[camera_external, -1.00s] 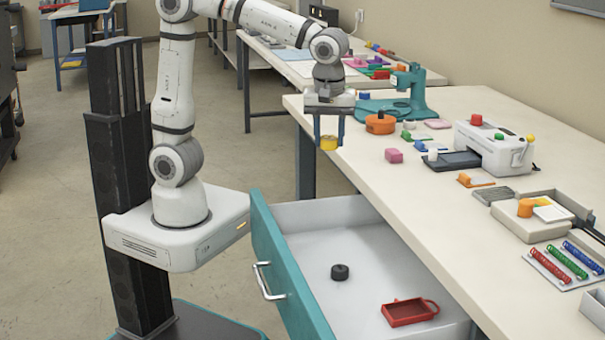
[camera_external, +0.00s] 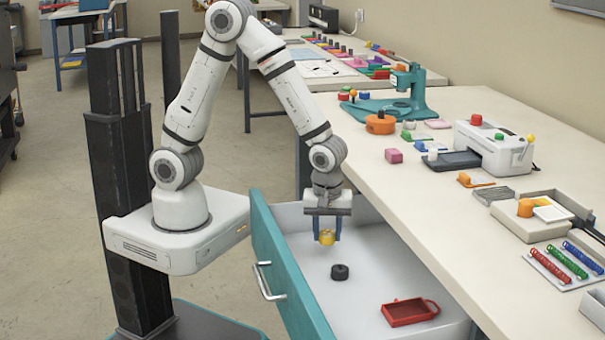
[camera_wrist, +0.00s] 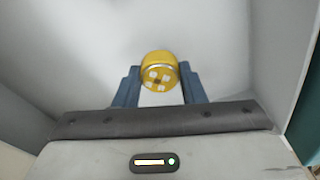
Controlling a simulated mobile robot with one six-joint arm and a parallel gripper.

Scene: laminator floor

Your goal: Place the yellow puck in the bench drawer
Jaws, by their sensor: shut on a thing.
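The yellow puck (camera_external: 327,237) is held between the blue fingers of my gripper (camera_external: 326,234), which is shut on it. In the wrist view the puck (camera_wrist: 159,72) sits between the two fingertips (camera_wrist: 159,82), with pale marks on its near face and the light drawer inside behind it. The teal-fronted bench drawer (camera_external: 283,271) is pulled open. My gripper and the puck are at its back part, apparently inside or just over its opening. The gap between the puck and the drawer floor is hard to tell.
In the drawer, a black puck (camera_external: 340,272) lies in front of my gripper and a red tray (camera_external: 410,312) lies toward the right. The white bench top (camera_external: 440,200) borders the drawer on the right. The drawer floor between these things is bare.

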